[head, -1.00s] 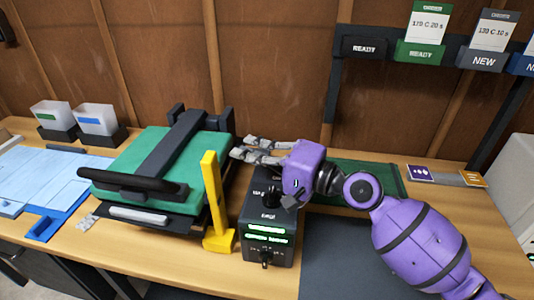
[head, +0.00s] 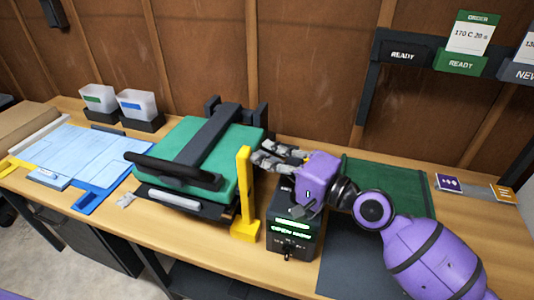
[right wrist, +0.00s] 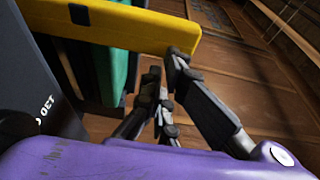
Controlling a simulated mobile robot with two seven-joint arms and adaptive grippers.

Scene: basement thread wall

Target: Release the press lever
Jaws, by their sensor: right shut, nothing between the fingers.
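The heat press has a green body (head: 195,150) with a dark arm across its top. A black bar handle (head: 172,168) runs along its front and sits low over the green part. A yellow upright lever (head: 244,185) stands at the press's right front corner. In the right wrist view the yellow lever (right wrist: 120,25) crosses the top. My right gripper (head: 270,155) is shut and empty, just right of and behind the yellow lever's upper end. In the right wrist view its fingertips (right wrist: 163,78) are close to the lever; I cannot tell whether they touch. My left gripper is not in view.
A dark control box (head: 293,235) with green lit text stands right of the yellow lever, below my right gripper. A green mat (head: 400,185) lies behind my arm. Two bins (head: 136,105), a blue board (head: 75,155) and order cards (head: 470,38) are farther off.

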